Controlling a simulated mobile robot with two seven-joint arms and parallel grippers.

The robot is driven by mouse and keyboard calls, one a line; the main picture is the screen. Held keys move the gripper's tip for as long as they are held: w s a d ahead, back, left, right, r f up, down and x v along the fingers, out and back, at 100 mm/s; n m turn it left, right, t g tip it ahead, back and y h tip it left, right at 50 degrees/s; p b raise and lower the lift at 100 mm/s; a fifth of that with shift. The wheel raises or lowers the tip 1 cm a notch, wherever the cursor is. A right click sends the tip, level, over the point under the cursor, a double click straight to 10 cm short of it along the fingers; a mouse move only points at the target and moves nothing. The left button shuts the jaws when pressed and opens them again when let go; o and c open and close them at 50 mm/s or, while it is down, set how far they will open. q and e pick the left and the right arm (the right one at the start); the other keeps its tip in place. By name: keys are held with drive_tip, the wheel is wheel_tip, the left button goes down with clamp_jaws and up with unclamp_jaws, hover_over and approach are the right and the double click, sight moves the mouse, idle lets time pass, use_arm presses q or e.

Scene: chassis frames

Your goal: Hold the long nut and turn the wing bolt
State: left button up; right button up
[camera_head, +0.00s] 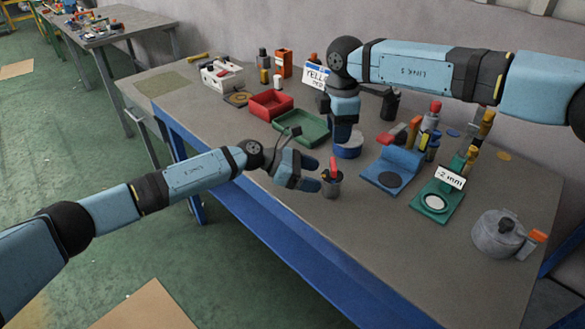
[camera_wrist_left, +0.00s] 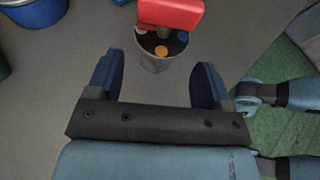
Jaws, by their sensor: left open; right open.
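A short grey cylinder (camera_head: 332,188), seemingly the long nut, stands upright near the table's front edge. A red part, seemingly the wing bolt (camera_head: 333,168), sticks up from its top. In the left wrist view the red head (camera_wrist_left: 170,13) covers part of the grey cylinder (camera_wrist_left: 154,62), and coloured dots show on its top. My left gripper (camera_head: 315,174) is open and empty, just left of the cylinder. My right gripper (camera_head: 343,134) points down, farther back, above a blue round tin (camera_head: 349,148).
A green tray (camera_head: 300,128) and a red bin (camera_head: 270,104) stand behind. A blue stand (camera_head: 392,170), a green "2 mm" plate (camera_head: 433,204) and a grey pot (camera_head: 497,234) are to the right. The table front between cylinder and pot is clear.

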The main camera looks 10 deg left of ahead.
sight(332, 181)
use_arm(q)
drive_tip(key=x, duration=0.6)
drive_tip(key=shift+r, duration=0.1)
